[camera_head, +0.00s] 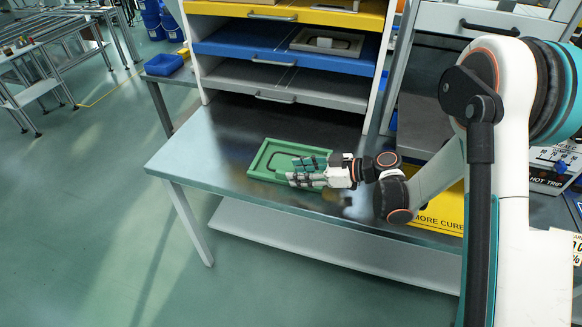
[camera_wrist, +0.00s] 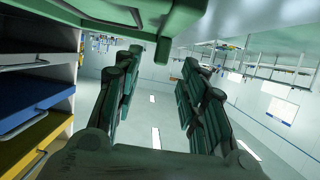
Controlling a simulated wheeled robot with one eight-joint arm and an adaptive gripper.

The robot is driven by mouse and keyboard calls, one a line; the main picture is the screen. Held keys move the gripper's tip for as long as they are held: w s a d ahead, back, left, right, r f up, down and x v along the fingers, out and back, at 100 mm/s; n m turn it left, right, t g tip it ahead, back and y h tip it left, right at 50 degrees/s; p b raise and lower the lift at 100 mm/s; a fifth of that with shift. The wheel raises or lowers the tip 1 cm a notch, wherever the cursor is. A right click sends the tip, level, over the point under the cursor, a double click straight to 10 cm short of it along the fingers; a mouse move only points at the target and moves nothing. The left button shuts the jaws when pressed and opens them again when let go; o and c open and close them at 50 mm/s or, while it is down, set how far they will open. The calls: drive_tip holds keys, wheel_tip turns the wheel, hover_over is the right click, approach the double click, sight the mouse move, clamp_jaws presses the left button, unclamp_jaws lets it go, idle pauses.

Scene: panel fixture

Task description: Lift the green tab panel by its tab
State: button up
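The green panel (camera_head: 268,158) lies on the grey workbench in the head view, with a raised rim around a recessed middle. My gripper (camera_head: 303,172) reaches in from the right, over the panel's front right part, and hides some of it. In the wrist view the panel (camera_wrist: 105,10) fills the top edge. A short green piece, apparently the tab (camera_wrist: 163,48), hangs from its corner in the picture. My gripper (camera_wrist: 160,68) shows two separated fingers with a clear gap. The tab appears between the fingertips in the picture; its depth and any contact cannot be told.
The workbench (camera_head: 205,150) is clear left of the panel. A shelf rack with yellow (camera_head: 340,17), blue (camera_head: 235,42) and grey (camera_head: 235,80) trays stands behind it. Yellow signage (camera_head: 440,212) is at the right. The wrist view appears upside down.

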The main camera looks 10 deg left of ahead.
sight(285, 172)
drive_tip(key=b+x, duration=0.2)
drive_tip(key=x, duration=0.3)
drive_tip(key=shift+a+f+b, duration=0.15)
drive_tip(key=shift+a+b, duration=0.15)
clamp_jaws()
